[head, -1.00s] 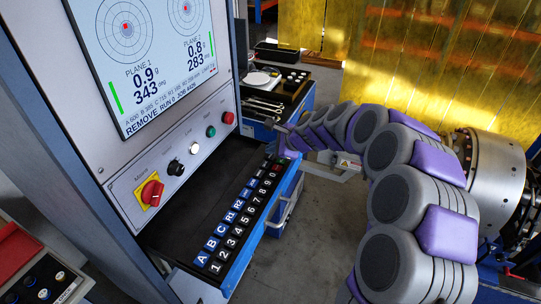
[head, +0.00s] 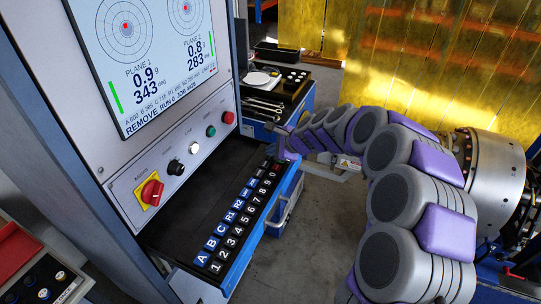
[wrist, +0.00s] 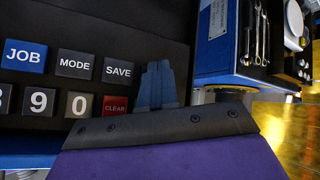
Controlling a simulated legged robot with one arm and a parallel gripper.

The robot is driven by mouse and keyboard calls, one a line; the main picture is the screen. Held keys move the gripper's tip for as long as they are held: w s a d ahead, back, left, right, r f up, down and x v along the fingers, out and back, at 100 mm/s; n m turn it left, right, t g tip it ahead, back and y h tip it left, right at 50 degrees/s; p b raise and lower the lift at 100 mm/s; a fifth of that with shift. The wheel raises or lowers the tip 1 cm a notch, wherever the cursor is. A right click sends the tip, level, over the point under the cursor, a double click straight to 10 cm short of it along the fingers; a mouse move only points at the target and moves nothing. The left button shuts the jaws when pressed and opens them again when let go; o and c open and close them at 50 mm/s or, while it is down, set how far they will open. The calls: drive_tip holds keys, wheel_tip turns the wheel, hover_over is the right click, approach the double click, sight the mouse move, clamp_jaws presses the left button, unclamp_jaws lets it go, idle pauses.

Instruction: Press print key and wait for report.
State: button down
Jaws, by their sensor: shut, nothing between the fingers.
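The keypad (head: 178,222) is a black shelf with rows of blue, white-lettered and dark keys below the screen. In the wrist view the JOB (wrist: 23,55), MODE (wrist: 75,65), SAVE (wrist: 118,71) and red CLEAR (wrist: 114,106) keys show. My gripper (wrist: 158,85) is shut and empty, its tips just right of SAVE and CLEAR, low over the keypad's far end. I see no key marked print; my gripper hides that spot. Whether the tips touch a key I cannot tell. The screen (head: 150,65) reads plane 1 0.9 g 343 deg, plane 2 0.8 g 283 deg, and "REMOVE".
A blue tool cart (head: 256,131) with wrenches (head: 263,105) and a white scale (head: 258,79) stands behind. Yellow curtains (head: 410,60) hang at the back.

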sight(272, 158)
drive_tip(key=shift+r, duration=0.1)
idle(0.3)
drive_tip(key=shift+r+p, duration=0.75)
drive_tip(key=shift+p, duration=0.25)
wheel_tip(272, 158, up, 5)
drive_tip(key=p, duration=0.4)
drive_tip(key=shift+p, duration=0.35)
